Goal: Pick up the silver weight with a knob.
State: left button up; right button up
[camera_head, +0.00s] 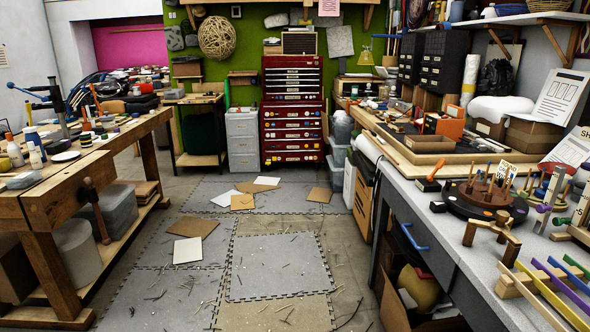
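I cannot make out a silver weight with a knob anywhere in the head view. Many small items crowd the left wooden workbench (52,180) and the right grey counter (425,205), and most are too small to tell apart. Neither of my grippers shows in this view.
A red tool chest (291,112) and a grey drawer cabinet (242,140) stand at the back. A dark round stand with pegs (478,200) sits on the right counter. Cardboard sheets (193,227) and scraps lie on the grey floor mats (278,268). The aisle between the benches is otherwise open.

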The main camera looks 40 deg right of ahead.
aim_at(482, 173)
jog(key=z, duration=0.25)
jog(key=i, duration=2.05)
jog(key=z, duration=0.5)
jog(key=i, duration=2.4)
jog(key=z, duration=1.25)
jog(key=i, duration=1.45)
jog(key=z, duration=1.4)
